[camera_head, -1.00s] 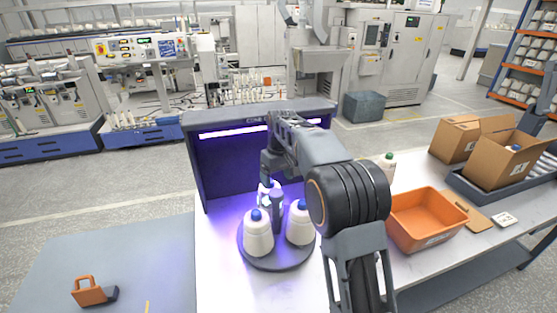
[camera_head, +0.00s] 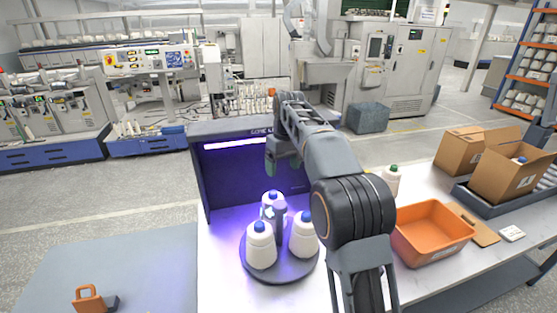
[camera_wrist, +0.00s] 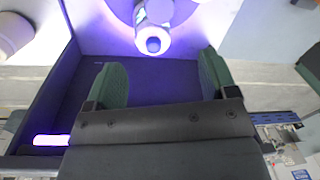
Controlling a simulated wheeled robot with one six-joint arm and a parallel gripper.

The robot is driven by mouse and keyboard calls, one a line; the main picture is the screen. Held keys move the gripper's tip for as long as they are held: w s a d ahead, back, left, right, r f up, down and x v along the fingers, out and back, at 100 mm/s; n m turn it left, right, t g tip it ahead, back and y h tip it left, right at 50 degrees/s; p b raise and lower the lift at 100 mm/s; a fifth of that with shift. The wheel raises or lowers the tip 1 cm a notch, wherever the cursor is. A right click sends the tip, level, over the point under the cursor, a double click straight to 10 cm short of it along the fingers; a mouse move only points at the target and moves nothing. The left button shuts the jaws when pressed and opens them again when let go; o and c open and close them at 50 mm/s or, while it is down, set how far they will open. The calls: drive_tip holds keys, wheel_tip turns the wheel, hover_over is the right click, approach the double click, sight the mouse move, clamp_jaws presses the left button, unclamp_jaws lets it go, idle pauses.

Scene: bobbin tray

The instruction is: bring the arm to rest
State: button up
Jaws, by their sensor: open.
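My gripper (camera_wrist: 157,80) is open and empty in the wrist view, its two green-padded fingers spread apart. In the head view my arm reaches over the table, and the gripper (camera_head: 272,165) hangs above the bobbins in front of the dark lit booth (camera_head: 228,175). Three white bobbins with blue tops, at the left (camera_head: 261,250), right (camera_head: 304,240) and back (camera_head: 270,199), stand upright on a round grey tray (camera_head: 281,268) around a grey centre post. The back bobbin is apart from the fingers. In the wrist view one blue-tipped bobbin (camera_wrist: 153,44) shows beyond the fingertips.
An orange bin (camera_head: 432,258) stands on the table at the right. A bobbin with a green top (camera_head: 391,180) stands behind it. Cardboard boxes (camera_head: 505,175) are at the far right. An orange-handled item (camera_head: 88,298) lies on the grey surface at the left.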

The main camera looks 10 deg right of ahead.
drive_tip(key=shift+m+t, duration=0.3)
drive_tip(key=shift+m, duration=0.5)
wheel_tip(320, 180, down, 5)
drive_tip(key=shift+d+r, duration=0.15)
drive_tip(key=shift+s+d+f, duration=0.1)
drive_tip(key=shift+s+f, duration=0.1)
drive_tip(key=shift+s, duration=0.25)
drive_tip(key=shift+s+d+f, duration=0.1)
drive_tip(key=shift+s+f, duration=0.1)
drive_tip(key=shift+s, duration=0.25)
drive_tip(key=s+d+m+t, duration=0.1)
drive_tip(key=s+t, duration=0.1)
drive_tip(key=s, duration=1)
drive_tip(key=s+d+f+m+t+h, duration=0.1)
drive_tip(key=s+d+m+t, duration=0.1)
drive_tip(key=s, duration=1.1)
drive_tip(key=shift+s+t, duration=0.2)
drive_tip(key=shift+t, duration=0.1)
